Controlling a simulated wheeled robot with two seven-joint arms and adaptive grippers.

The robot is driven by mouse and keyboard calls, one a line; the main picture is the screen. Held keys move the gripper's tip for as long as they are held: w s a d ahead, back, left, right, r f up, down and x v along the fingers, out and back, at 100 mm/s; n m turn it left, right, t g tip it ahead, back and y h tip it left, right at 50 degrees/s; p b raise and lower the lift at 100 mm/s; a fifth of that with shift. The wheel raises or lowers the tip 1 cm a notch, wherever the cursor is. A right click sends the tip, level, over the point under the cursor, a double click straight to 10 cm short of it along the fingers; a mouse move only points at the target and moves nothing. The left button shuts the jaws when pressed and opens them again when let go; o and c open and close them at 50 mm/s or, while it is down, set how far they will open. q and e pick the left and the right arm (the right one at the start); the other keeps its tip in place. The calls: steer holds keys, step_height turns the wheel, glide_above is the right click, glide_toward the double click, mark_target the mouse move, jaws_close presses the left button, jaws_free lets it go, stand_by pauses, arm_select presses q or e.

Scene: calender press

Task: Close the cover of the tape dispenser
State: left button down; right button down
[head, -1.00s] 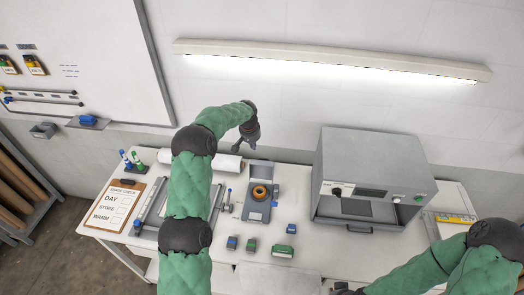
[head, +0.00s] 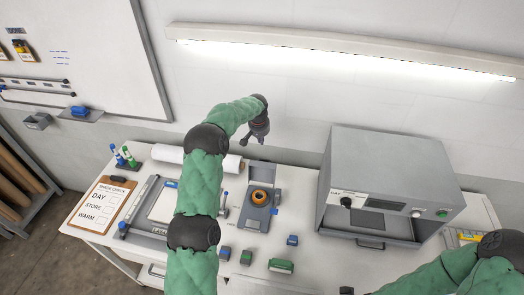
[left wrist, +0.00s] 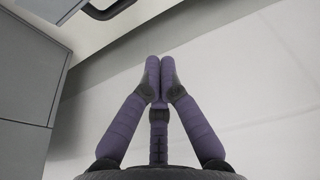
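The tape dispenser (head: 254,217) is a grey tray on the white table, with an orange and dark tape roll (head: 259,197) in it. Its grey cover (head: 266,174) stands open at the far end, behind the roll. My left gripper (head: 258,137) hangs in the air beyond and above the cover, apart from it. In the left wrist view the purple-grey fingers (left wrist: 160,68) meet at their tips with nothing seen between them. Of my right gripper, only a dark bit (head: 347,291) shows at the bottom edge; its fingers are hidden.
A large grey press (head: 390,180) stands right of the dispenser. A white roll (head: 170,153) and a paper trimmer (head: 147,207) lie to the left. Small blue and green blocks (head: 280,266) lie in front. The wall with a lamp (head: 340,50) is behind.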

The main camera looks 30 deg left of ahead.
arm_select(q)
step_height(320, 180, down, 8)
steer(key=s+p, duration=0.1)
steer(key=p, duration=0.3)
steer(key=shift+d, duration=0.15)
stand_by(0.6)
steer(key=shift+s+r, duration=0.1)
steer(key=shift+s, duration=0.05)
